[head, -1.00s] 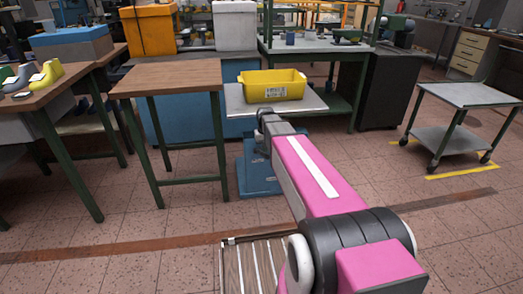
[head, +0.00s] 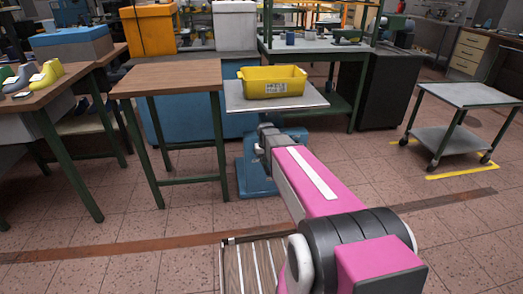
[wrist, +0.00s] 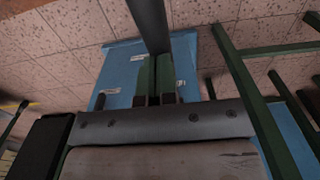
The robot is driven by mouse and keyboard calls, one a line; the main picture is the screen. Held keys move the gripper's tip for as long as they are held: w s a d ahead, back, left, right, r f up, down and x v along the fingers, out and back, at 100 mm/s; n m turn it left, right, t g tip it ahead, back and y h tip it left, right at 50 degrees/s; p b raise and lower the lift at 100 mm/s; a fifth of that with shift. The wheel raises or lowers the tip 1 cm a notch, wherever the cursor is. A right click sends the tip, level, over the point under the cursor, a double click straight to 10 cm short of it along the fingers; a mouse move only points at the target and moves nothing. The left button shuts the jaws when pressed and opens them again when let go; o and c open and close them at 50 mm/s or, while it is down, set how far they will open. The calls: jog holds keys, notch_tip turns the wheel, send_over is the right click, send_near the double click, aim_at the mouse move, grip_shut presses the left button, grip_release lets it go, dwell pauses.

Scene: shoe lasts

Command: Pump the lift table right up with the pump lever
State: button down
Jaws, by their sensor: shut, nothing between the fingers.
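The lift table has a blue base (head: 259,177) and a grey top plate (head: 237,101), with a yellow bin (head: 273,82) standing on the plate. The blue base also shows in the wrist view (wrist: 117,75). My gripper (head: 264,133) is in front of the lift table, below the plate's front edge. In the wrist view my gripper (wrist: 155,68) is shut and empty, over the blue base. A dark bar (wrist: 149,22), which looks like the pump lever, runs from the top edge down to the fingertips. I cannot tell whether they touch.
A wooden-topped table (head: 168,77) with green legs stands close on the left. Another table (head: 50,86) holding shoe lasts is further left. A grey trolley (head: 470,95) stands at the right. A slatted wooden item (head: 262,262) lies at the front. Floor is open at right.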

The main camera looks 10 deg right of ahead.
jog(key=shift+s+f, duration=0.25)
jog(key=shift+f, duration=0.4)
jog(key=shift+s+f, duration=0.2)
jog(key=shift+f, duration=0.5)
jog(key=shift+s+f, duration=0.25)
jog(key=shift+f, duration=0.4)
jog(key=shift+f, duration=1.6)
notch_tip(320, 180, up, 14)
send_over(266, 168)
jog(key=w, duration=0.5)
jog(key=shift+w+d+r, duration=0.15)
jog(key=shift+d+r, duration=0.05)
